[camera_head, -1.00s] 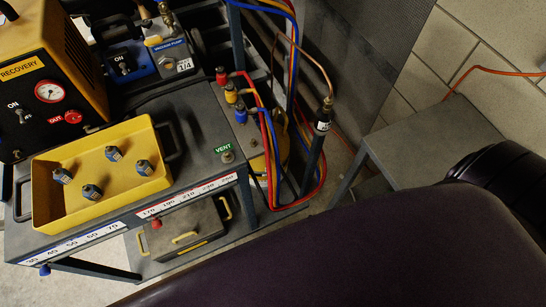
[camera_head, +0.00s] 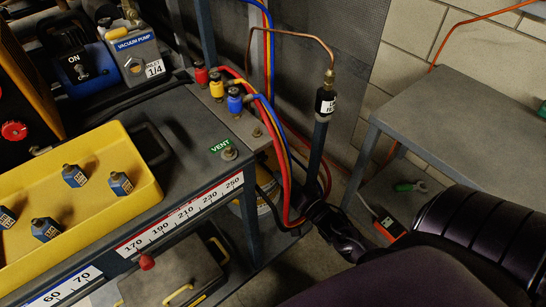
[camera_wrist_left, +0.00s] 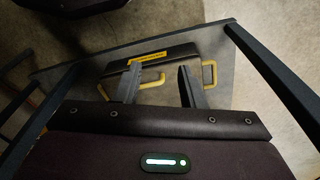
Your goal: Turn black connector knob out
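On the rack top, the manifold (camera_head: 262,138) carries red (camera_head: 201,74), yellow (camera_head: 217,87) and blue (camera_head: 235,101) connectors with hoses. A black cylinder with a white label (camera_head: 325,101) stands upright below a copper tube, on top of a dark post. I cannot tell which black part is the connector knob. My right gripper (camera_head: 322,212) is low beside the hose loop; its fingers are too dark to read. My left gripper (camera_wrist_left: 160,82) is open and empty over the lower shelf.
A grey case with yellow handles (camera_head: 170,275) lies on the lower shelf. A grey side table (camera_head: 465,125) stands at the right. Red and blue hoses hang near the right gripper.

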